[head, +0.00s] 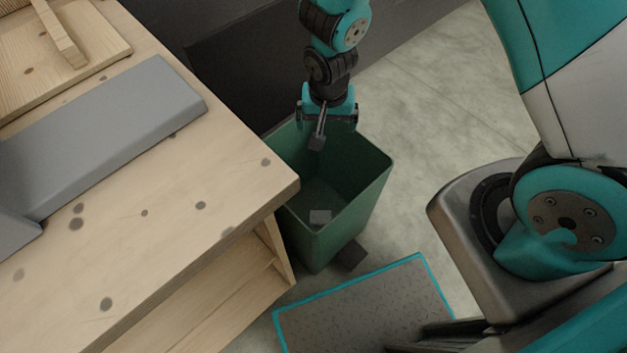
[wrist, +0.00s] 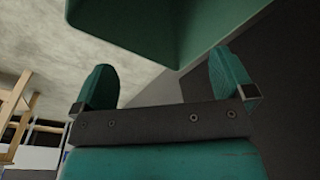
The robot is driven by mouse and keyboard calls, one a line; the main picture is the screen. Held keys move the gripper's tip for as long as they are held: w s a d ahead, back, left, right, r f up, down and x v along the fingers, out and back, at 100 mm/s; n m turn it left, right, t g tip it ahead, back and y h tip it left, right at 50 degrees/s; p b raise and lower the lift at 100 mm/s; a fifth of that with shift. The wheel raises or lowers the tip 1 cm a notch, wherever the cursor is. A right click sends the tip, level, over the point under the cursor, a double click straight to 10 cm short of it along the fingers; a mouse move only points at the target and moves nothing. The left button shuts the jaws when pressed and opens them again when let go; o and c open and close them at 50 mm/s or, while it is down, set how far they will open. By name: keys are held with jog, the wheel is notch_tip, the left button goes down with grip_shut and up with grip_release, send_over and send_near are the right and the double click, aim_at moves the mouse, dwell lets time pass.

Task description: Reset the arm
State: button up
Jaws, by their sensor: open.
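My gripper (head: 328,113) is above the green bin (head: 376,178) in the head view, near the bin's far rim, pointing down. In the wrist view its two teal fingers (wrist: 165,87) stand wide apart with nothing between them. A green surface, which looks like part of the bin (wrist: 165,22), fills the top of the wrist view.
A wooden workbench (head: 150,215) with a grey padded form (head: 110,130) and a wooden frame (head: 95,60) stands at the left. A teal-edged mat (head: 360,305) lies in front of the bin. Bare floor (head: 430,110) is to the right.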

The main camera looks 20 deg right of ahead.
jog(key=shift+s+r, duration=0.2)
jog(key=shift+r, duration=1.15)
jog(key=shift+a, duration=0.1)
jog(key=s+a+r+n+g+y, duration=0.1)
jog(key=s+a+r+n+y, duration=0.1)
jog(key=s+r+n, duration=0.8)
jog(key=s+a+r+n+y, duration=0.1)
jog(key=s+a+r+y, duration=0.15)
jog(key=s+r, duration=0.85)
jog(key=w+r+p, duration=0.2)
jog(key=r+p, duration=0.5)
jog(key=r, duration=0.2)
jog(key=w+r+p, duration=0.1)
jog(key=r+p, duration=0.7)
jog(key=r, duration=0.2)
jog(key=shift+w+d, duration=0.4)
